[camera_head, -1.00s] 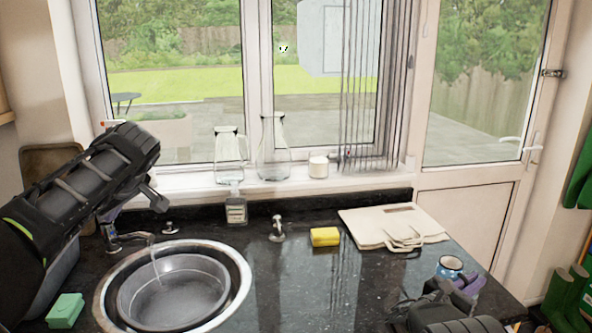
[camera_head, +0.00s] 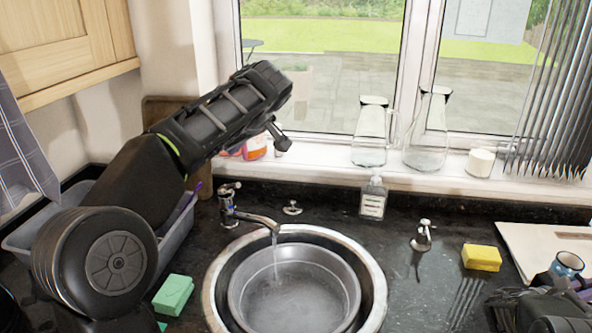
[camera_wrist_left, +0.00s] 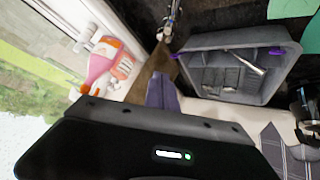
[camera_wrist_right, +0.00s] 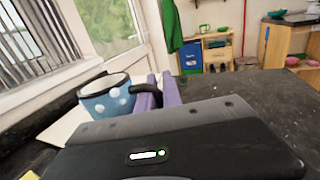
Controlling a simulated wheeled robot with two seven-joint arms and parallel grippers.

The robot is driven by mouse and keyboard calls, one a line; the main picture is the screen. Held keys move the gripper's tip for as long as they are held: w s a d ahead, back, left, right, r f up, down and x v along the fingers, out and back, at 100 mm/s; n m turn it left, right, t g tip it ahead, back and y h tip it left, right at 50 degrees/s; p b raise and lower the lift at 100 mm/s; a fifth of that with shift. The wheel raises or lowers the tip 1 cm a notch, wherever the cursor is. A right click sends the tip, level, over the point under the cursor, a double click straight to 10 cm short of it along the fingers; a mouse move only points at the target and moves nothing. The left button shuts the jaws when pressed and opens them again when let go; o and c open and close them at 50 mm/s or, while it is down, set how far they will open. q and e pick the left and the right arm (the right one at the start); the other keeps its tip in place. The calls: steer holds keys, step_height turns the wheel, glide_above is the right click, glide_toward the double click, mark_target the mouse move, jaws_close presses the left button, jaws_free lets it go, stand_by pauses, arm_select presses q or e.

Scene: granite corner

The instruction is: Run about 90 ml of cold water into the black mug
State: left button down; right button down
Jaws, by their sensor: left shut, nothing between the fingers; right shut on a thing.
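The tap (camera_head: 248,218) stands behind the round sink (camera_head: 374,290), and a thin stream of water (camera_head: 276,258) runs from its spout into a grey basin (camera_head: 350,290) in the sink. My right gripper (camera_wrist_right: 160,92) is shut on the black handle of a mug (camera_wrist_right: 108,102). That mug is blue with white dots, not black outside, and looks upright. It shows at the right edge of the head view (camera_head: 567,264), well away from the stream. Its inside is hidden.
A soap bottle (camera_head: 373,199), a second small tap (camera_head: 422,236) and a yellow sponge (camera_head: 482,257) stand right of the sink. Glass jugs (camera_head: 374,135) line the sill. A grey tub (camera_wrist_left: 205,72) and green sponge (camera_head: 173,295) are at left.

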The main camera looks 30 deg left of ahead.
arm_select(q)
steer(key=shift+a+f, duration=0.6)
steer(key=p, duration=0.3)
glide_above(234, 184)
steer(key=a, duration=0.1)
step_height(234, 184, down, 5)
steer(key=shift+d+f, duration=0.2)
steer(key=shift+f, duration=0.5)
steer(key=shift+d+f, duration=0.25)
steer(key=shift+f, duration=0.5)
steer(key=shift+d+f, duration=0.2)
steer(key=shift+f, duration=0.5)
steer(key=shift+f, duration=0.1)
